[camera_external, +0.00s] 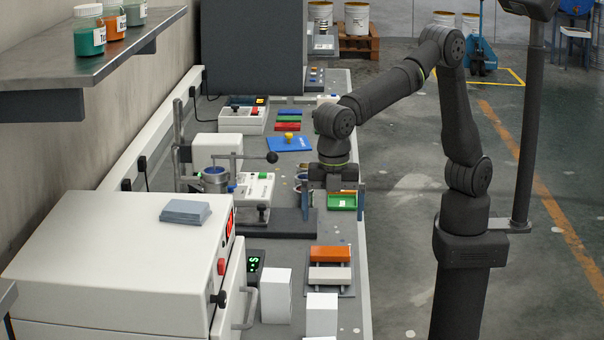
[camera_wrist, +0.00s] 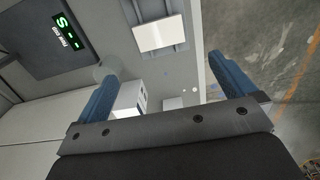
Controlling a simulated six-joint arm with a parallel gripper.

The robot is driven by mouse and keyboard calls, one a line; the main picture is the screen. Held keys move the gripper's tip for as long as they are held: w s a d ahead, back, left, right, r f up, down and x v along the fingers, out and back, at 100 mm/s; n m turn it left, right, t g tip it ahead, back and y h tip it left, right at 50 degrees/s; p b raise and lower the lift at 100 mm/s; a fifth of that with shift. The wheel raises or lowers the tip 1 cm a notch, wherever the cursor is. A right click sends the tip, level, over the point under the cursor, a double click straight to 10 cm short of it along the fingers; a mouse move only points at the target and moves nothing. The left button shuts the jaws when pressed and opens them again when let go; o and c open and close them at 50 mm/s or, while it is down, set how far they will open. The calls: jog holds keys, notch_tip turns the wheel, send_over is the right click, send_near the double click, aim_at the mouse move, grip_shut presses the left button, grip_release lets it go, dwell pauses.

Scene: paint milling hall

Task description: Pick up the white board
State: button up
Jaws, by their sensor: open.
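The white board (camera_external: 330,278) lies across a small grey rack (camera_external: 347,293), just in front of an orange board (camera_external: 330,254). In the wrist view the white board (camera_wrist: 160,34) shows at the top middle on its grey rack (camera_wrist: 184,47). My gripper (camera_external: 336,202) is farther back along the bench, above or beside a green tray (camera_external: 342,201), well apart from the board. In the wrist view my gripper (camera_wrist: 166,74) has its two blue fingers wide apart with nothing between them.
White boxes (camera_external: 276,295) stand left of and in front of the rack. A large white cabinet (camera_external: 125,262) and a green-lit display (camera_external: 254,266) are to the left. A clamp stand with a metal cup (camera_external: 216,178) stands beside my gripper. The bench's right edge is close to the rack.

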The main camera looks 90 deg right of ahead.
send_over(330, 272)
notch_tip(330, 272, down, 10)
jog(key=shift+s+d+r, duration=0.1)
jog(key=shift+s, duration=0.05)
jog(key=f, duration=0.5)
jog(key=shift+a+f, duration=0.1)
jog(key=shift+a, duration=0.1)
jog(key=c, duration=0.7)
